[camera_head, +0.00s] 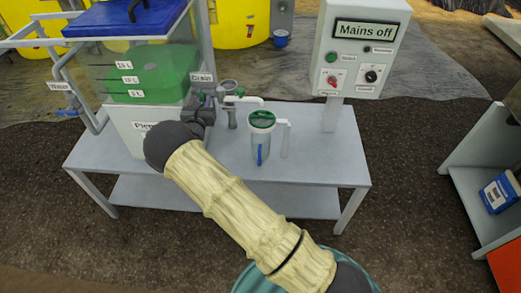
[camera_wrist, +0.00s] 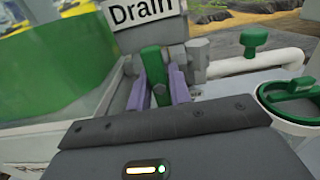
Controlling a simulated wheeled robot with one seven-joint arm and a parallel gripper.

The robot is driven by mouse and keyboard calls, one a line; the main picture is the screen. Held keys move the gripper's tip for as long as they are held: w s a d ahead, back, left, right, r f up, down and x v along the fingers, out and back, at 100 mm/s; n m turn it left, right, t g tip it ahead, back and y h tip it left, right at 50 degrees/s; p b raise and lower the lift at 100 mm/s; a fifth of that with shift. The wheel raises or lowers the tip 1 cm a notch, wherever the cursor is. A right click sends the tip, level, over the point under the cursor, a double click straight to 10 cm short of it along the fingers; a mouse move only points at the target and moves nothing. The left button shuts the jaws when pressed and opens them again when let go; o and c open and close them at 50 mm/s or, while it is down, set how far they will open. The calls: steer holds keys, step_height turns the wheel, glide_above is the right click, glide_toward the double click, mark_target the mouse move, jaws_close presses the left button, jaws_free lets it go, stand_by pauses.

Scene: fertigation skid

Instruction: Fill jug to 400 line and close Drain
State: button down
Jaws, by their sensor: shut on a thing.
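The clear jug (camera_head: 262,150) stands upright on the bench, below the end of a white spout (camera_head: 250,101). It has a green top and a blue strip inside; its 400 line and fill level are too small to read. The jug's green top (camera_wrist: 292,92) also shows at the right edge of the wrist view. My gripper (camera_wrist: 159,88) is at the valve under the Drain label (camera_wrist: 143,12), its purple fingers shut on the green Drain handle (camera_wrist: 153,62), which stands roughly upright. In the head view, my gripper (camera_head: 200,108) is partly hidden by my arm.
A tank with green liquid (camera_head: 150,72) and a blue lid (camera_head: 122,15) stands at the left. A control box reading "Mains off" (camera_head: 364,31) rises behind the bench (camera_head: 310,165). Bench space right of the jug is clear. A shelf (camera_head: 470,190) stands far right.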

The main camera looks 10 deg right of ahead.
steer(key=shift+r, duration=0.1)
steer(key=shift+n+p, duration=0.75)
steer(key=shift+n, duration=0.45)
steer(key=n+p, duration=0.1)
steer(key=n, duration=0.2)
steer(key=shift+n, duration=0.3)
steer(key=n+p, duration=0.2)
steer(key=n, duration=0.3)
steer(key=shift+n, duration=0.3)
stand_by(1.9)
steer(key=m, duration=0.2)
steer(key=shift+r+m+p, duration=0.1)
steer(key=shift+m+p, duration=0.2)
steer(key=shift+m, duration=0.1)
steer(key=m, duration=0.3)
steer(key=shift+m, duration=0.4)
stand_by(1.1)
